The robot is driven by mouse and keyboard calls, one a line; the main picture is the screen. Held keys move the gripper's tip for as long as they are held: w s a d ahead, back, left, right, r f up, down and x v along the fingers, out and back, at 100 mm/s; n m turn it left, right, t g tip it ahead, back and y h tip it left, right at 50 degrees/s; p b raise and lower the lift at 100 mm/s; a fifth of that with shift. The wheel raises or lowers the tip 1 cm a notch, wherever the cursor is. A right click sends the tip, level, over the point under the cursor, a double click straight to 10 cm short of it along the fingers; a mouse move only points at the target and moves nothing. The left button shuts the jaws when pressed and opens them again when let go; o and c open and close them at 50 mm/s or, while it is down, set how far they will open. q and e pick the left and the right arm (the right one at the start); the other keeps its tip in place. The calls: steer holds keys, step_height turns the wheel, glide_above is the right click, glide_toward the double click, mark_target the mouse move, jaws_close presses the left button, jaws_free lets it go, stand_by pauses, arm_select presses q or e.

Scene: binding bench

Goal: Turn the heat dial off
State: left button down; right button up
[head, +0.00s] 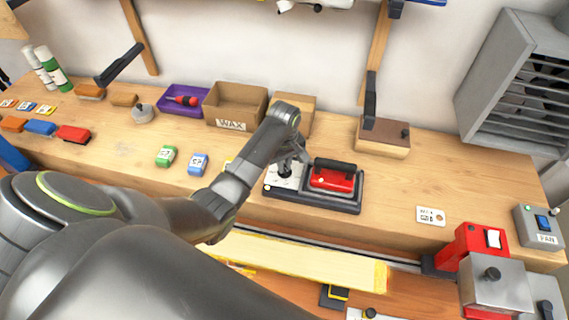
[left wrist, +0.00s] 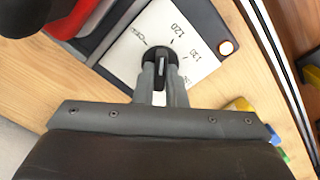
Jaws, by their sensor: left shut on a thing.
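The heat dial is a black knob (left wrist: 155,54) on a white plate (left wrist: 190,30) in the left wrist view, marked OFF, 120 and 130, with another mark partly hidden. My left gripper (left wrist: 160,78) is shut on the knob from above; its fingers hide part of it. A small round lamp (left wrist: 226,47) on the plate's dark base glows orange-white. In the head view the left gripper (head: 290,160) is over the plate, left of a red iron (head: 332,180) with a black handle on a dark stand (head: 330,202). Which mark the knob points to, I cannot tell. My right gripper is not in view.
Behind the arm stand a cardboard WAX box (head: 232,122) and a purple tray (head: 180,106). Green (head: 166,156) and blue (head: 198,164) blocks lie to the left. A wooden block (head: 383,148) stands behind right. The bench right of the iron is mostly clear.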

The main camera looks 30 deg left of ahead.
arm_select(q)
steer(key=n, duration=0.5)
steer(key=shift+a, duration=0.1)
steer(key=shift+n, duration=1.1)
steer(key=shift+s, duration=0.1)
steer(key=shift+n, duration=0.4)
steer(key=c, duration=1.5)
jaws_free()
